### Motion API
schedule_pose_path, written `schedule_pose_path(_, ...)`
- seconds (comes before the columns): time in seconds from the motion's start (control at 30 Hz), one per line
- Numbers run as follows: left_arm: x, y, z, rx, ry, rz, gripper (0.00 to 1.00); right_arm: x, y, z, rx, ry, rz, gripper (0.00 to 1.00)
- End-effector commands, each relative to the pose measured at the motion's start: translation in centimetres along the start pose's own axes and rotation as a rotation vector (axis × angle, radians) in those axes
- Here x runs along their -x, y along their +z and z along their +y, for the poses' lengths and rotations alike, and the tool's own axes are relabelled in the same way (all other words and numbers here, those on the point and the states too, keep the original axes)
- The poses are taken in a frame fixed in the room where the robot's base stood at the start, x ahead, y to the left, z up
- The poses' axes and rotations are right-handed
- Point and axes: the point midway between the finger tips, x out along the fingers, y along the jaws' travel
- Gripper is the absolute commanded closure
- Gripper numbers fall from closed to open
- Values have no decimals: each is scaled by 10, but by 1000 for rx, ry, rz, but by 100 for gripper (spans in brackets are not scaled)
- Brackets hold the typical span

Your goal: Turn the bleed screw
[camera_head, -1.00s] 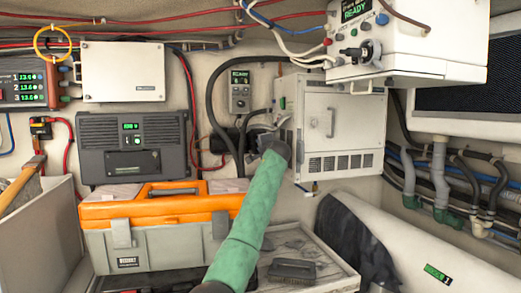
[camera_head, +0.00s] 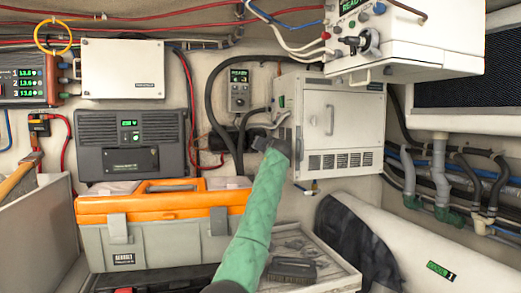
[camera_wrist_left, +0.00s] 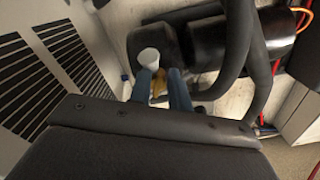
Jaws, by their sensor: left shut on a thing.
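My left arm, in a green sleeve, reaches up from the bottom middle in the head view. Its dark wrist is at the left side of the white cabinet (camera_head: 345,110) and hides most of what the gripper touches. In the left wrist view my left gripper (camera_wrist_left: 161,88) shows two blue fingers close together. They are shut on a small brass-yellow piece (camera_wrist_left: 158,86), which looks like the bleed screw; its shape is mostly hidden. A white round-ended piece (camera_wrist_left: 149,58) stands beside the left finger, near a black housing (camera_wrist_left: 155,42). My right gripper is in neither view.
Thick black hoses (camera_wrist_left: 237,50) pass close right of the fingers. An orange-lidded toolbox (camera_head: 165,205) stands left of my arm, with a tray (camera_head: 335,270) on the right. A white control box (camera_head: 405,45) overhangs at upper right. A grey panel (camera_head: 132,145) is mounted behind the toolbox.

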Motion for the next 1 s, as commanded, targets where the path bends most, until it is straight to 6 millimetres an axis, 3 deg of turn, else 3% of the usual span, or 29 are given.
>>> schedule_pose_path(0.27,0,5,6,232,2,-5,100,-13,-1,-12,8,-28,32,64)
schedule_pose_path(0.5,-1,4,8,373,2,-6,100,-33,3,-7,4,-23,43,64)
schedule_pose_path(1.0,-1,3,9,464,1,-6,100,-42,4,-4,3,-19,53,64)
